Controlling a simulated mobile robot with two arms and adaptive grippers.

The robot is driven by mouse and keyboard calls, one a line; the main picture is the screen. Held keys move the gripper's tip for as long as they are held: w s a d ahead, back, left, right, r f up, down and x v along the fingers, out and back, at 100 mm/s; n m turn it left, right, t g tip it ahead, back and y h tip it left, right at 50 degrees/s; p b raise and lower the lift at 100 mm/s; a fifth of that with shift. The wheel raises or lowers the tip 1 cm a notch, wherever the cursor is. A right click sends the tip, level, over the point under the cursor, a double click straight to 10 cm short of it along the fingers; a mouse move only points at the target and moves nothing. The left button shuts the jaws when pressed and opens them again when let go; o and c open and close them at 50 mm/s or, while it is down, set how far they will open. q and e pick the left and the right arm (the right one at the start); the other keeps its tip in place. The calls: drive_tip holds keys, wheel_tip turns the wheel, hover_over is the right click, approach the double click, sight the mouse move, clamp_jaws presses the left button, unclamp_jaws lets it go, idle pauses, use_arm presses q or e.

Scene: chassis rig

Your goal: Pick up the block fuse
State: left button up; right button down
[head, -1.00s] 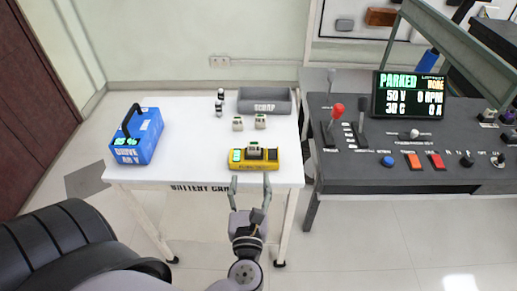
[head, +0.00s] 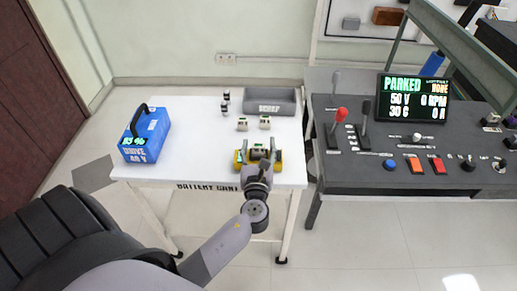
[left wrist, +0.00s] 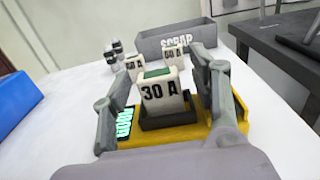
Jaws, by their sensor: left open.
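A white block fuse marked 30 A with a green top (left wrist: 161,92) sits upright in the dark socket of a yellow device (left wrist: 230,133) with a lit green display. In the head view the yellow device (head: 239,166) lies near the front edge of the white table, and my gripper partly covers it. My left gripper (left wrist: 164,72) is open, with one finger on each side of the 30 A fuse and gaps showing. In the head view my left gripper (head: 260,158) is over the yellow device. Two similar block fuses (head: 242,124) (head: 265,122) stand behind it. My right gripper is not in view.
A grey SCRAP bin (head: 270,106) stands at the back right of the table, with small dark-and-white cylinders (head: 226,96) left of it. A blue battery (head: 146,138) stands at the left. A control console (head: 400,150) adjoins on the right.

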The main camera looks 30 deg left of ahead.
use_arm(q)
drive_tip(key=c, duration=1.2)
